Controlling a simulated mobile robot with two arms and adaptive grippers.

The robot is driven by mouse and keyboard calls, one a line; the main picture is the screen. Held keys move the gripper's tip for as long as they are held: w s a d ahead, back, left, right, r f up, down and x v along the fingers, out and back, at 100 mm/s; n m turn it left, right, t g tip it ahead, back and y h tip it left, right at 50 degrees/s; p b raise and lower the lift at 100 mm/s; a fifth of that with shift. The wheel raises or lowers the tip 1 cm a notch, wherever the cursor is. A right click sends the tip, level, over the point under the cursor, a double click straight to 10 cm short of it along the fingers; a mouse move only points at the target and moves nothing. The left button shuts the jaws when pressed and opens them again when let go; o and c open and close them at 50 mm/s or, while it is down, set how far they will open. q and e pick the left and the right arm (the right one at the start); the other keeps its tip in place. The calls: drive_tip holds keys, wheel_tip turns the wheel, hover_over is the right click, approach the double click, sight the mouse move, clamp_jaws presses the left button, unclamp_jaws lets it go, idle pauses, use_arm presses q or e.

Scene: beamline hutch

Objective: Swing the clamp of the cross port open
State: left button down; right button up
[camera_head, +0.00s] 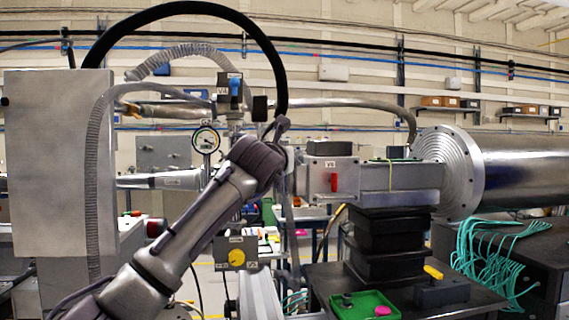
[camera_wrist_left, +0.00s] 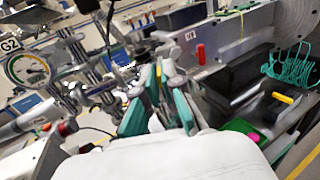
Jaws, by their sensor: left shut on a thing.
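My left arm comes in from the left in the head view and covers the middle of the beam pipe; its gripper is hidden there behind my wrist. In the left wrist view my left gripper (camera_wrist_left: 158,98) has its green-padded fingers close together at the metal fittings, shut on what looks like the clamp of the cross port. The clamp is mostly hidden between the fingers, so I cannot tell how far it is swung. The metal cross fittings (camera_wrist_left: 98,82) show just left of the fingers. My right gripper is in neither view.
A round gauge (camera_head: 206,140) stands left of my wrist, and it shows in the left wrist view (camera_wrist_left: 28,69). A valve with a red handle (camera_head: 334,182) is to the right. A green tray (camera_head: 350,303) and a yellow-handled tool (camera_head: 433,272) are on the dark table below.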

use_arm(q)
drive_tip(key=shift+d, duration=0.15)
drive_tip(key=c, duration=1.3)
unclamp_jaws()
drive_tip(key=shift+s+d, duration=0.1)
drive_tip(key=shift+s+a, duration=0.1)
drive_tip(key=shift+a, duration=0.1)
drive_tip(key=v, duration=1.1)
drive_tip(key=shift+s, duration=0.35)
